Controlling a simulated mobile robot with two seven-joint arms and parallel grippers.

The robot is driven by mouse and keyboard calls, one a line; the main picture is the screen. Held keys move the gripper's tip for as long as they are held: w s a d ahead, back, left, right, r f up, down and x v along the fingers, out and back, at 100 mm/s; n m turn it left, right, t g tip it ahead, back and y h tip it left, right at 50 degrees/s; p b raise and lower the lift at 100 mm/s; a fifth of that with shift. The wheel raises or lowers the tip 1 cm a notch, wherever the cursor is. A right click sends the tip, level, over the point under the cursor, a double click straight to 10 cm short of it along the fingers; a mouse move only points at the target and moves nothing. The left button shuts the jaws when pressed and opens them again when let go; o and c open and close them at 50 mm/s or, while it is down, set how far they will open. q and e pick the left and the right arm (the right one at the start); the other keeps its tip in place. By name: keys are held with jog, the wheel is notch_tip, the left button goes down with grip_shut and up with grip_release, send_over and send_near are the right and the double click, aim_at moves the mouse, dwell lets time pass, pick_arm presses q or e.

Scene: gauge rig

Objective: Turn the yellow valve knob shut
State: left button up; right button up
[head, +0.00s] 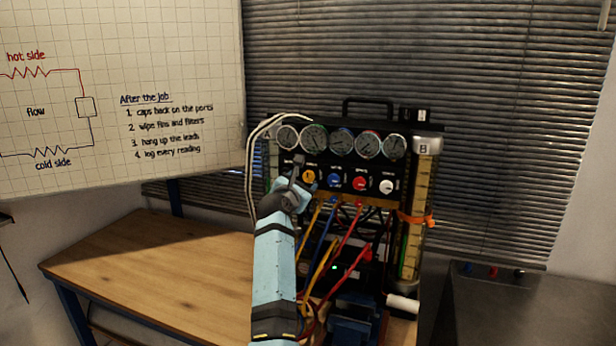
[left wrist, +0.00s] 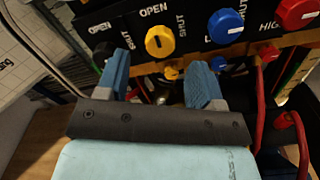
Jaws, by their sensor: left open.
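The yellow valve knob (head: 308,177) is on the black panel of the gauge rig, below the row of round gauges. In the left wrist view the yellow knob (left wrist: 160,41) has an OPEN label above it and a SHUT label at its right; I cannot tell for sure which way its mark points. My left gripper (head: 299,168) is in front of the panel, just left of the knob in the head view. In the left wrist view its two blue fingers (left wrist: 160,66) are spread apart with nothing between their tips, and the knob lies beyond them. My right gripper is not in view.
Blue (head: 334,181), red (head: 360,183) and white (head: 387,186) knobs sit right of the yellow one. Yellow, blue and red hoses (head: 345,235) hang below the panel. The wooden bench (head: 150,265) is clear at the left. A glass column (head: 421,200) stands at the rig's right.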

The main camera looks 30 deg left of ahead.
aim_at(308, 177)
pick_arm(q)
jog(key=x, duration=0.5)
jog(key=c, duration=0.9)
